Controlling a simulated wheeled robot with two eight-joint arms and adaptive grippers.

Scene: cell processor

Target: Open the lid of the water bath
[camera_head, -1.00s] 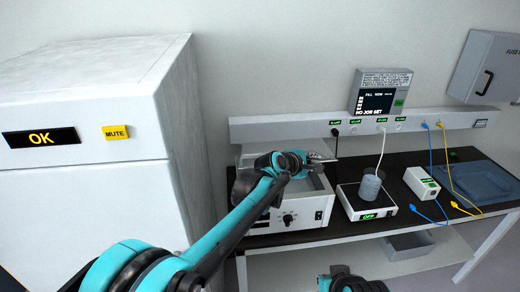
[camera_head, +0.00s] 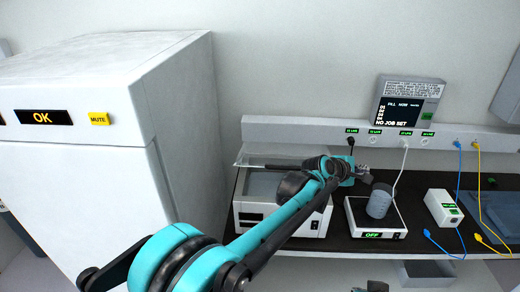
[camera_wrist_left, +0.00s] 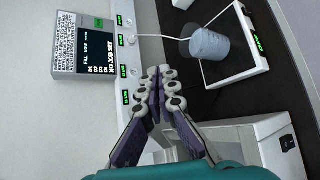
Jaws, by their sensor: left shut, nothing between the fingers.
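The water bath (camera_head: 249,218) is a white box with a dark display and a switch on its front, at the left end of the bench. A thin, clear lid-like panel (camera_head: 262,162) shows along its back top edge; how far it is raised is hard to tell. My left arm crosses in front of the bath and hides its right part. My left gripper (camera_head: 367,177) is shut and empty, to the right of the bath and near the hotplate. Its closed fingers also show in the left wrist view (camera_wrist_left: 160,74).
A hotplate (camera_head: 383,230) marked OFF bears a grey beaker (camera_head: 380,202). A small white box (camera_head: 443,208) and blue and yellow cables lie farther right. A socket rail (camera_head: 300,130) and a display panel (camera_head: 408,100) are on the wall. A tall white cabinet (camera_head: 110,190) stands left.

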